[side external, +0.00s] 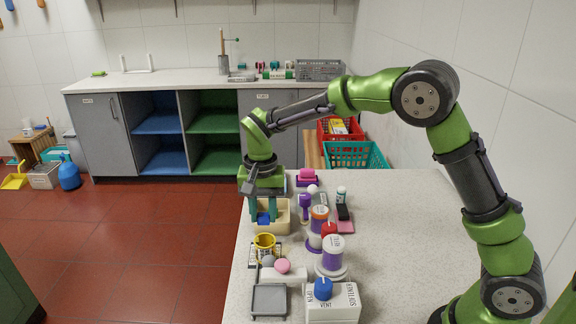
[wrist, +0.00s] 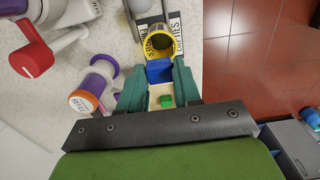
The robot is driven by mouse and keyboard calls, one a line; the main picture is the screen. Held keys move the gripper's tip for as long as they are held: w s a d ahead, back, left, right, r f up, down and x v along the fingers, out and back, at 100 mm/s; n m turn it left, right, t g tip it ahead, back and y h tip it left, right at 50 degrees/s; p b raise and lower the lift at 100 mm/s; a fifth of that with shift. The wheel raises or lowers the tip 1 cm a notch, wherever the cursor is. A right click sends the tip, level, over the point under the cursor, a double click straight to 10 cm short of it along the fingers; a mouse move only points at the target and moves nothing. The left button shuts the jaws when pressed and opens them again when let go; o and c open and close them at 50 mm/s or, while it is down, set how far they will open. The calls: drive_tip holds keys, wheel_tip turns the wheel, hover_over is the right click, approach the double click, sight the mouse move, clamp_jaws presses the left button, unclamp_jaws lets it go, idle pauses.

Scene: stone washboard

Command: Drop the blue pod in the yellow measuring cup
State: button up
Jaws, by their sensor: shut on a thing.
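The blue pod (side external: 264,218) is between the teal fingertips of my gripper (side external: 264,211), which is shut on it. The pod also shows between the fingertips in the wrist view (wrist: 159,71). The gripper is at the cream bin (side external: 284,219); I cannot tell exactly how high the pod is above the bin's floor. The yellow measuring cup (side external: 264,241) stands just in front of the bin, nearer the side camera. In the wrist view the cup (wrist: 158,36) is just beyond the pod, with its dark open mouth showing.
A green pod (wrist: 167,101) lies in the bin. White-and-purple spools (side external: 332,257), a pink round thing (side external: 283,266), a grey scoop-like tray (side external: 269,301) and a white box with a blue knob (side external: 335,303) stand nearby. The counter's right side is clear.

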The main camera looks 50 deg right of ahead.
sight(264, 223)
drive_tip(key=shift+f, duration=2.45)
drive_tip(key=o, duration=1.1)
wheel_tip(264, 223, up, 7)
drive_tip(key=shift+r, duration=0.1)
